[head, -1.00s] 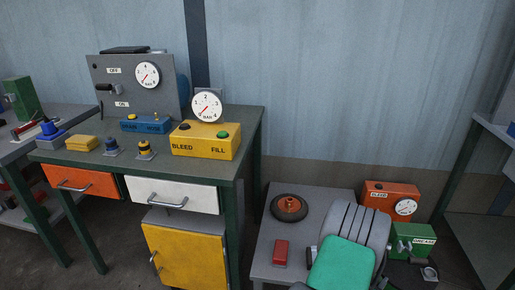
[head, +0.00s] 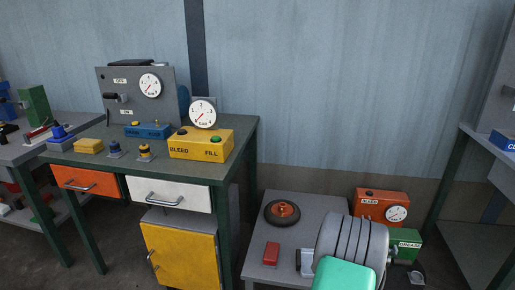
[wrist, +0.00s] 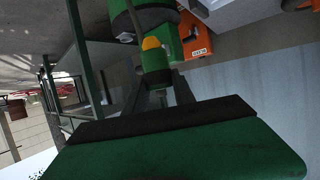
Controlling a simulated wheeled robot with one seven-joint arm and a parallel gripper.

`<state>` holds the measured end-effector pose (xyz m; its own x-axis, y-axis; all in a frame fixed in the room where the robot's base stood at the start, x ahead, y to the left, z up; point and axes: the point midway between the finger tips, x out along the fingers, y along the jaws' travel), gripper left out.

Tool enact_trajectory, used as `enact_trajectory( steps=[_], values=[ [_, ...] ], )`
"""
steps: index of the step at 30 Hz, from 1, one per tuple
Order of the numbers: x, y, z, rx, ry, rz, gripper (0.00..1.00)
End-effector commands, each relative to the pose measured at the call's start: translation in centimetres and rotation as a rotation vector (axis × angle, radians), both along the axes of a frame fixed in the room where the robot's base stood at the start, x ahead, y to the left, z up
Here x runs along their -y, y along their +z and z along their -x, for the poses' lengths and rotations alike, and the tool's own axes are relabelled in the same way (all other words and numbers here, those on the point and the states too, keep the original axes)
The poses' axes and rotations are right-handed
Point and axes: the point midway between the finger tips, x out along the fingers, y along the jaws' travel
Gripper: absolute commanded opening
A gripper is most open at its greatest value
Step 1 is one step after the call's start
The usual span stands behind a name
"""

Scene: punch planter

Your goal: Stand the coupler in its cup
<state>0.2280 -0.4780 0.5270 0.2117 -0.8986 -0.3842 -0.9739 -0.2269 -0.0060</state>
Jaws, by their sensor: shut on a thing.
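In the wrist view my gripper (wrist: 157,80) is shut on a green cylindrical piece with an orange-yellow patch (wrist: 152,43). This looks like the coupler, though its edges blend with other green shapes behind it. In the head view my arm hides the gripper and the held piece. I cannot pick out the coupler's cup with certainty.
The workbench (head: 225,152) carries a yellow BLEED/FILL box (head: 200,145) and a gauge panel (head: 112,88). A low grey table (head: 258,222) holds a wheel (head: 282,212) and a red block (head: 271,253). An orange box (head: 381,206) and a green GREASE box (head: 407,243) stand right of it.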

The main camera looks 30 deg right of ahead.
Motion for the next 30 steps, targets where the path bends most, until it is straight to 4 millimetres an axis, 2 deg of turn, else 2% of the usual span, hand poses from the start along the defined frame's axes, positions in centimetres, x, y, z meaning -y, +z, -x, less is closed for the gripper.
enact_trajectory(
  steps=[8,11,13,17,20,21,25,27,30],
  values=[
    [-2.8,3.7,-7.9,0.012,0.153,-0.003,0.00],
    [-5.0,5.6,-11.9,0.017,0.241,-0.006,0.00],
    [-7.4,7.3,-15.2,0.021,0.321,-0.009,0.00],
    [-13.4,10.5,-21.2,0.023,0.494,-0.017,0.00],
    [-18.8,12.9,-24.9,0.023,0.633,-0.022,0.00],
    [-21.1,13.8,-26.1,0.022,0.690,-0.024,0.00],
    [-28.9,16.6,-29.0,0.018,0.877,-0.023,0.00],
    [-32.6,17.8,-29.8,0.014,0.966,-0.021,0.00],
    [-37.1,19.2,-30.3,0.011,1.074,-0.017,0.00]
  ],
)
